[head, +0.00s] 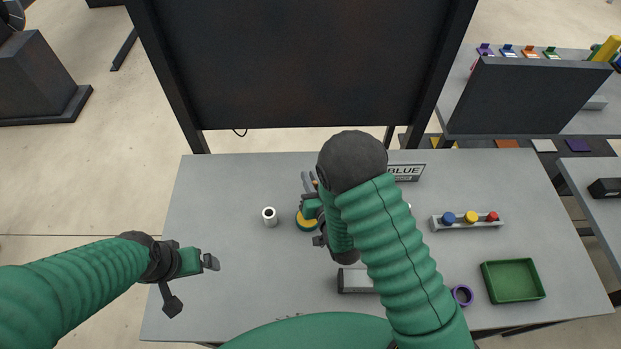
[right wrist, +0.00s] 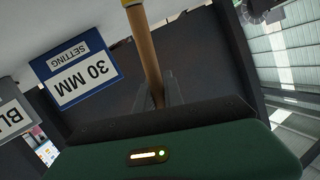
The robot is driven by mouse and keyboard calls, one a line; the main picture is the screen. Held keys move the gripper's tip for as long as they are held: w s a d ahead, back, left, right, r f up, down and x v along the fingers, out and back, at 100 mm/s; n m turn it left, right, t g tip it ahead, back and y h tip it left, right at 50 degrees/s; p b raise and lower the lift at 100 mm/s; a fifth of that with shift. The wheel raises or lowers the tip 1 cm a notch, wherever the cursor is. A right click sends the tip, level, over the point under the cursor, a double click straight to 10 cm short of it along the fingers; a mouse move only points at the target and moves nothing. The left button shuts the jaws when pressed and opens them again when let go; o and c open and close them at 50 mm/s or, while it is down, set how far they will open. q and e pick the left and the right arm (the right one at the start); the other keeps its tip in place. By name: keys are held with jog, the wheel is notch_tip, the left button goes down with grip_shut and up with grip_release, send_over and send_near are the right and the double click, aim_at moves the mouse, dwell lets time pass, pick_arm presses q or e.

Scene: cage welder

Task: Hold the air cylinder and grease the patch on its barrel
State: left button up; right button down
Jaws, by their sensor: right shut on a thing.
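My right gripper (head: 311,190) is shut on a wooden handle, whose brown shaft (right wrist: 147,55) runs between the fingers in the right wrist view, with yellow at its far end. In the head view this gripper is above a round yellow-and-blue item (head: 306,222), partly covered by the gripper and arm. My left gripper (head: 192,283) is open and empty over the left of the table, its fingers wide apart. A small pale cylinder with a dark hole on top (head: 269,217) stands upright between the grippers. I cannot tell whether it is the air cylinder; no greased patch can be made out.
A grey block (head: 354,281) lies at the front middle, partly behind my right arm. A rack with blue, yellow and red knobs (head: 468,223), a green tray (head: 513,282) and a purple ring (head: 462,295) are at right. A "BLUE" sign (head: 407,172) and dark panel (head: 310,60) stand behind.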

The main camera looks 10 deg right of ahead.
jog(key=shift+s+f, duration=0.15)
jog(key=shift+f, duration=0.05)
notch_tip(320, 180, up, 7)
jog(key=p, duration=0.5)
jog(key=shift+r, duration=0.1)
dwell(0.4)
